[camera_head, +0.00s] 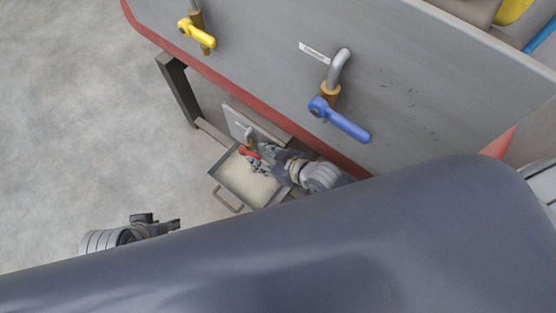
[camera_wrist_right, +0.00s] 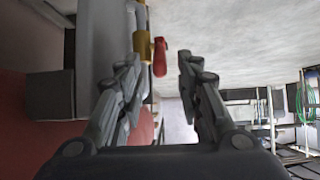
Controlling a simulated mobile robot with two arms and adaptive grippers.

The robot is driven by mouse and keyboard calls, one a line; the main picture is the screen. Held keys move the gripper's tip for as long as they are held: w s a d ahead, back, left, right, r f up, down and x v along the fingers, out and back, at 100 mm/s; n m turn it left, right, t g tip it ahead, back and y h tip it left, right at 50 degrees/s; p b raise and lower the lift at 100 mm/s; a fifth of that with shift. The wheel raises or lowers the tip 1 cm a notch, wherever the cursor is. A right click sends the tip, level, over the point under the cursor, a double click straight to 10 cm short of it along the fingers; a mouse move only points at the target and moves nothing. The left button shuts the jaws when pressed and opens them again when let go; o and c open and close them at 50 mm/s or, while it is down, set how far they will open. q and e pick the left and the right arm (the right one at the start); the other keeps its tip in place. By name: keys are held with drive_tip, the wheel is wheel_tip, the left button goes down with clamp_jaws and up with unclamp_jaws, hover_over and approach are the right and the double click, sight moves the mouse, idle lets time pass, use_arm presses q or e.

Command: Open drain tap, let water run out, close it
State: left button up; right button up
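The drain tap has a red handle (camera_head: 248,152) and a brass body, low on the machine above a grey tray (camera_head: 213,171). In the right wrist view the red handle (camera_wrist_right: 159,57) hangs beside the brass tap body (camera_wrist_right: 142,45), ahead of my right gripper's fingertips. My right gripper (camera_head: 262,160) is close to the tap. In the right wrist view its fingers (camera_wrist_right: 158,62) are spread, with the handle in line with the gap and no clear contact. My left gripper (camera_head: 176,224) is at the lower left, away from the tap; its finger gap is unclear.
A blue-handled tap (camera_head: 345,124) and a yellow-handled tap (camera_head: 197,33) are on the grey machine panel (camera_head: 260,60) above. A red edge (camera_head: 230,88) runs along the panel's bottom. A dark leg (camera_head: 179,90) stands left of the tray. The floor (camera_head: 80,120) at left is clear.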

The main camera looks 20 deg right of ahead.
drive_tip(key=v, duration=0.8)
drive_tip(key=shift+s+r, duration=0.15)
drive_tip(key=shift+s, duration=0.1)
drive_tip(key=shift+d, duration=0.15)
